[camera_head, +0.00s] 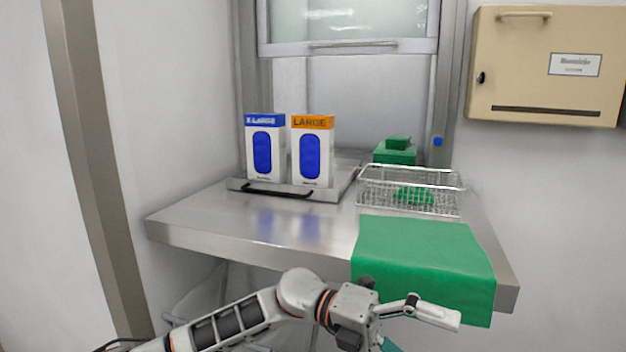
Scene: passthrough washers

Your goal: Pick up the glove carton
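Two upright white glove cartons with blue oval openings stand side by side on a metal tray (232,184). The left glove carton (252,174) has a blue top band reading X.LARGE. The right glove carton (299,172) has an orange top band reading LARGE. My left gripper (424,334) is at the bottom of the view, in front of the table and below and right of the cartons. Its fingers look spread and nothing shows between them; the lower finger is partly cut off by the frame edge. My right gripper is not in view.
The tray, with a black front handle (277,192), rests on a steel table (290,228). A wire basket (410,188) holds green items. Green boxes (395,153) stand behind it. A green cloth (425,262) hangs over the front edge. A beige cabinet (520,75) is on the right wall.

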